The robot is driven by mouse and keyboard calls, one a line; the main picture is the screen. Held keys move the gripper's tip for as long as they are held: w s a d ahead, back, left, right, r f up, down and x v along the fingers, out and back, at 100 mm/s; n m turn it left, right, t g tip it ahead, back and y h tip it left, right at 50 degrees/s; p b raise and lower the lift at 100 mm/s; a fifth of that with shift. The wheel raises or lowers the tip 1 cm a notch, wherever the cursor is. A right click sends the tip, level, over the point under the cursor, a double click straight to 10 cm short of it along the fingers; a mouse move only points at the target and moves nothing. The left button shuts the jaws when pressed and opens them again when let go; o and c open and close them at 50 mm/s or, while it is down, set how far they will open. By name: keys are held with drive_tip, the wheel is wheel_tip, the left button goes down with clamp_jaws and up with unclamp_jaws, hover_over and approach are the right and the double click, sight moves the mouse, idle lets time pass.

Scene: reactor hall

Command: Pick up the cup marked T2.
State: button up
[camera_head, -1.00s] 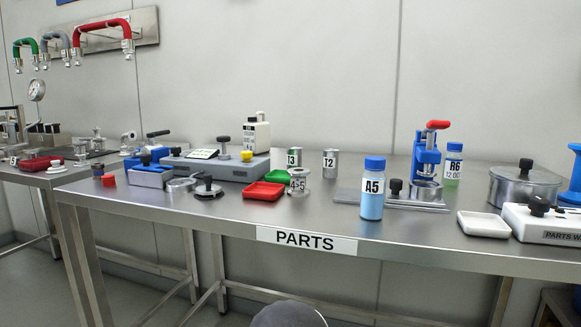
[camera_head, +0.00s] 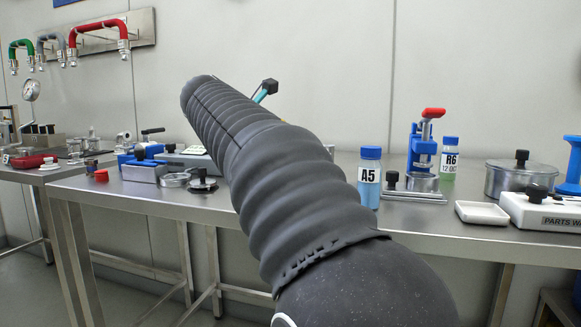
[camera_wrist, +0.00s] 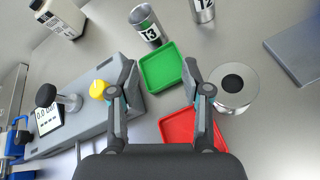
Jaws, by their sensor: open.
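The cup marked T2, a small grey metal cylinder (camera_wrist: 204,10), shows at the top edge of the wrist view, partly cut off. In the head view my arm hides it. A similar cup with a green band, marked T3 (camera_wrist: 147,26), stands to its left in the wrist view. My gripper (camera_wrist: 160,72) is open and empty, its two fingers spread over the green tray (camera_wrist: 161,68). T2 lies beyond the fingertips, to the upper right, apart from them. In the head view only a bit of one finger shows past my arm.
A red tray (camera_wrist: 178,127) lies below the green one. A metal spool (camera_wrist: 232,88) stands right of my right finger. A grey device with a yellow knob (camera_wrist: 98,90) lies left. A white bottle (camera_wrist: 60,18) and a grey plate (camera_wrist: 295,45) are farther off. Bottle A5 (camera_head: 369,180) stands right of my arm.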

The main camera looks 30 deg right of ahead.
sight(333, 155)
drive_tip(key=d+g, duration=0.1)
drive_tip(key=d, duration=0.1)
drive_tip(key=d+g+h, duration=0.1)
drive_tip(key=d, duration=0.2)
drive_tip(key=s+d+n+g+h, duration=0.1)
drive_tip(key=d, duration=0.2)
drive_tip(key=shift+d+r+b, duration=0.1)
drive_tip(key=shift+d+b, duration=0.15)
drive_tip(key=shift+b, duration=0.05)
drive_tip(key=b+x, duration=0.1)
drive_tip(key=x, duration=0.5)
drive_tip(key=shift+d, duration=0.4)
drive_tip(key=shift+f+b+x, duration=0.15)
drive_tip(key=shift+b+x, duration=0.15)
drive_tip(key=shift+x, duration=1.35)
drive_tip(key=shift+f+b+x, duration=0.15)
drive_tip(key=shift+b+x, duration=0.15)
drive_tip(key=shift+x, duration=1.35)
drive_tip(key=shift+s+a, duration=0.1)
drive_tip(key=shift+s, duration=0.05)
clamp_jaws()
